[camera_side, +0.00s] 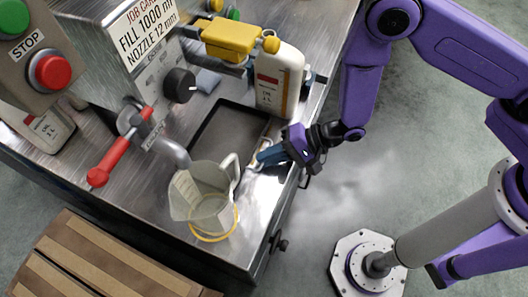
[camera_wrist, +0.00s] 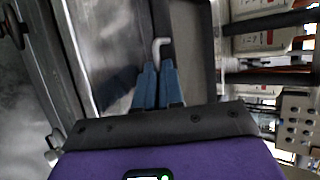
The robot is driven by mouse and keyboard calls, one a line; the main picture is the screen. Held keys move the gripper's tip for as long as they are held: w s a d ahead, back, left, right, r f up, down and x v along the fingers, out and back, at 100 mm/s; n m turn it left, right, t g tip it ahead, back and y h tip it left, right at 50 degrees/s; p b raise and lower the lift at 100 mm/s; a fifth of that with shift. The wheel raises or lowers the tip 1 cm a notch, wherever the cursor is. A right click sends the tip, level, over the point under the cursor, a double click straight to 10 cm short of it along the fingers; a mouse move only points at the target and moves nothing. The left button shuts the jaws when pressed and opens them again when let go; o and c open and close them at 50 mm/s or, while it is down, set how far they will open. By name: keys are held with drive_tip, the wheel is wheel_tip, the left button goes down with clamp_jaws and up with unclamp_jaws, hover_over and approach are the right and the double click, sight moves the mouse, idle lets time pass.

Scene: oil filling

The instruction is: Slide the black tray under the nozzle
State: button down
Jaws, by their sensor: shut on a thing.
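The black tray (camera_side: 197,127) lies flat on the steel bench, behind the clear measuring jug (camera_side: 207,207). The grey curved nozzle (camera_side: 176,150) hangs in front of the tray's left side, and its tip looks close to the jug's rim. My gripper (camera_side: 262,157) is low over the bench at the tray's right front corner. In the wrist view its blue fingers (camera_wrist: 158,72) are shut at a pale hooked handle (camera_wrist: 160,46) beside the dark tray (camera_wrist: 193,50). The grasp itself is partly hidden.
The jug stands at a yellow ring (camera_side: 214,238) near the bench's front edge. A white oil bottle (camera_side: 278,82) stands at the tray's back right. A red lever (camera_side: 118,150) and the control box (camera_side: 150,65) are to the left. Bare bench lies right of the jug.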

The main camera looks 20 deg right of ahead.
drive_tip(key=c, duration=1.2)
unclamp_jaws()
drive_tip(key=shift+s+d+f, duration=0.1)
drive_tip(key=v, duration=1.7)
drive_tip(key=shift+d+r, duration=0.1)
drive_tip(key=shift+r, duration=0.15)
